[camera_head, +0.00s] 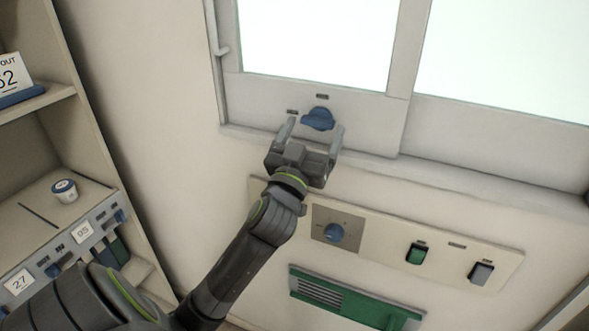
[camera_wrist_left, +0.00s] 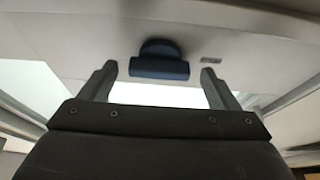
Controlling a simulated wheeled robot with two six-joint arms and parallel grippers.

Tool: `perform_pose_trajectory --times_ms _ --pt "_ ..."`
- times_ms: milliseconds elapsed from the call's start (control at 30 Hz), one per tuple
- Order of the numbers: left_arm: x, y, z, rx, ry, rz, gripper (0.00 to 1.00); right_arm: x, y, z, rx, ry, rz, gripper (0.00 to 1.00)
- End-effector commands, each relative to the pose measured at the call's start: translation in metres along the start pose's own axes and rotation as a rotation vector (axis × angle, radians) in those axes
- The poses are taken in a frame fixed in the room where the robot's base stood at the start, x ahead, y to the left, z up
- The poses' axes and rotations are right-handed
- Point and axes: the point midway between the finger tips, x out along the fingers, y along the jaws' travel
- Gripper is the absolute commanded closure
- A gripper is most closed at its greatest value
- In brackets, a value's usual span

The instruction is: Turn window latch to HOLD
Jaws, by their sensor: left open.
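The window latch (camera_head: 318,119) is a blue knob on the light frame below the window pane. Small dark label marks sit above it and to its left; I cannot read them. My left gripper (camera_head: 312,130) is open just below the latch, with its two fingers pointing up at it. In the left wrist view the blue latch (camera_wrist_left: 159,62) lies ahead, between the directions of the two fingertips of the left gripper (camera_wrist_left: 158,72). The latch looks free of both fingers, and nothing is held. My right gripper is not in view.
Below the window is a panel (camera_head: 384,246) with a blue dial (camera_head: 333,233), a green switch (camera_head: 415,253) and a grey switch (camera_head: 481,272). A green vented unit (camera_head: 350,303) is lower. A shelf (camera_head: 35,103) with a small jar (camera_head: 64,190) stands left.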

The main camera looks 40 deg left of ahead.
Motion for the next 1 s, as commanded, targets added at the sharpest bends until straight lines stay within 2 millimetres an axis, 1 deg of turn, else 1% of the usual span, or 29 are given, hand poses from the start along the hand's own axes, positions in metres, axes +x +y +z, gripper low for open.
perform_pose_trajectory --times_ms 133,333,400,800,1000 --pt "-0.032 0.0 0.004 -0.005 -0.003 -0.001 0.16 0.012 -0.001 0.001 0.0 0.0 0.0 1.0" --pt "-0.081 -0.001 0.004 -0.005 -0.003 -0.003 0.16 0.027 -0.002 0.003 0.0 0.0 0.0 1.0" --pt "-0.086 0.0 -0.001 -0.004 -0.007 -0.002 0.16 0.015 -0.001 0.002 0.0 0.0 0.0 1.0" --pt "-0.132 -0.001 -0.001 -0.002 -0.007 -0.004 0.16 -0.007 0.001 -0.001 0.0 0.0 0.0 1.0" --pt "-0.152 -0.001 0.001 -0.001 -0.005 -0.004 0.16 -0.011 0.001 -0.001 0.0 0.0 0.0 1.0"
